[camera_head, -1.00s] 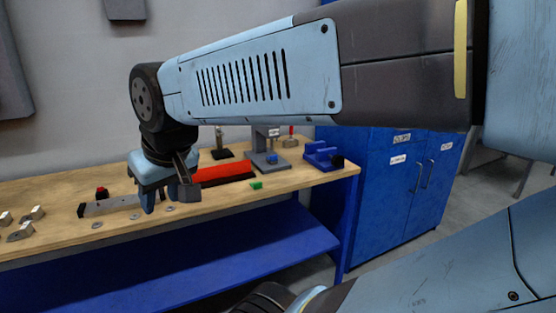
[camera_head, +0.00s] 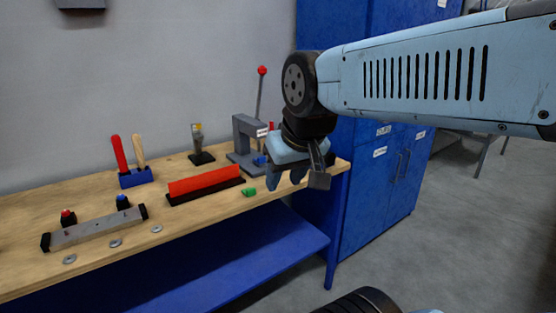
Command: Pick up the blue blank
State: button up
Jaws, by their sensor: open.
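A small blue piece (camera_head: 261,160) sits at the foot of the grey lever press, just left of my gripper. It looks like the blue blank, but it is small and partly hidden. Another small blue piece (camera_head: 122,201) sits on a black holder behind the grey bar at the left. My gripper (camera_head: 287,181) is open, pointing down over the right end of the bench, in front of the press. I see nothing between its fingers. A green piece (camera_head: 249,192) lies on the bench to the left of my gripper.
The wooden bench (camera_head: 200,214) carries a red block (camera_head: 205,180), the grey press (camera_head: 243,135) with its tall lever, a grey bar (camera_head: 95,228), several metal washers and a blue tool holder (camera_head: 136,178). Blue cabinets (camera_head: 375,195) stand to the right.

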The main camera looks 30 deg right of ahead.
aim_at(259, 160)
jog(key=z, duration=0.5)
jog(key=i, duration=1)
jog(key=u, duration=0.2)
